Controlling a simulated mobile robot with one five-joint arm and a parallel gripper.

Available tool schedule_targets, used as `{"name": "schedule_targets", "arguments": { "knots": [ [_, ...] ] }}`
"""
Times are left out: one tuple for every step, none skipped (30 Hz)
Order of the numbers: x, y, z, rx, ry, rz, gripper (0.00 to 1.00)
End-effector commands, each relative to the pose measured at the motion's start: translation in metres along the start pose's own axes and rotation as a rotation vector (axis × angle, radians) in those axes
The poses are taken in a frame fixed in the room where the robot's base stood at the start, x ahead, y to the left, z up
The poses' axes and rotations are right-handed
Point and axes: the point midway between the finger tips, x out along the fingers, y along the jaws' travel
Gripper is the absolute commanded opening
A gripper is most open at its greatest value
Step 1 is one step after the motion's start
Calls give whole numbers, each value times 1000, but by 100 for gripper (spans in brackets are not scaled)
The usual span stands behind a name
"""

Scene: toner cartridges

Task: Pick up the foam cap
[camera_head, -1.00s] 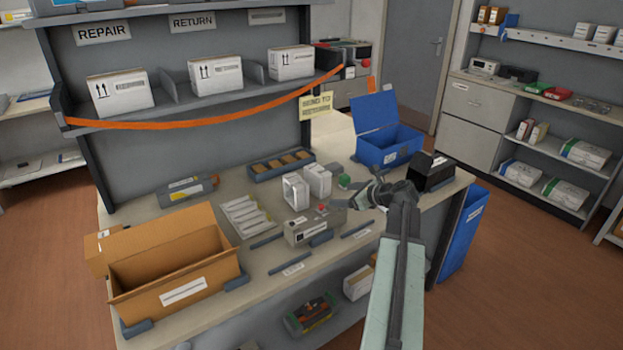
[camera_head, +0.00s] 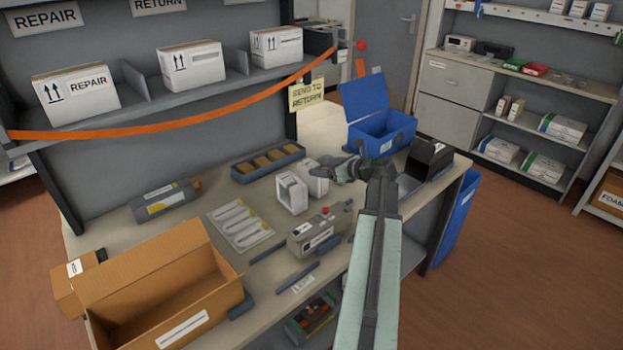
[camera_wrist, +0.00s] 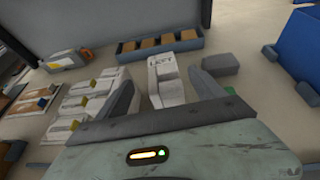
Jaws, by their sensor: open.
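Two white foam caps stand side by side on the workbench (camera_head: 330,262) in the head view: a left one (camera_head: 291,194) with a recessed face and a right one (camera_head: 315,183) partly behind my gripper. In the wrist view a white foam cap (camera_wrist: 166,72) marked "LEFT" lies ahead, between the lines of my two fingers. My gripper (camera_head: 338,168) is open and empty, above the bench by the right cap. Its spread fingers also show in the wrist view (camera_wrist: 164,88). I cannot tell the exact gap between fingers and cap.
A tray of brown blocks (camera_head: 268,164) lies behind the caps. A grey box with a red knob (camera_head: 313,236) stands in front. An open blue bin (camera_head: 382,137) and a black box (camera_head: 428,160) are right. An open carton (camera_head: 170,290) stands at front left.

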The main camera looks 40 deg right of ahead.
Motion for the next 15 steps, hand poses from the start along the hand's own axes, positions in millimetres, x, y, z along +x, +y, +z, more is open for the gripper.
{"name": "schedule_targets", "arguments": {
  "knots": [
    [8, -1, -2, -1, 0, 1, 78],
    [12, -1, -3, -1, 0, 1, 78],
    [17, -2, -3, 0, 0, 0, 78],
    [20, -2, -3, 0, 0, -1, 78],
    [21, -3, -3, 0, 0, -2, 78],
    [21, -3, -2, 0, 0, -3, 78],
    [21, -3, -2, 0, 0, -3, 78],
    [22, -3, -2, 0, 0, -3, 78],
    [24, -3, -3, 0, 0, -3, 78],
    [28, -4, -4, 0, 0, -3, 78],
    [32, -4, -5, 0, 0, -2, 78],
    [38, -4, -6, -1, 0, -1, 78],
    [44, -5, -7, -1, 0, -1, 78],
    [50, -6, -8, 0, 1, -1, 78],
    [57, -7, -9, 0, 0, -3, 78]
  ]
}}
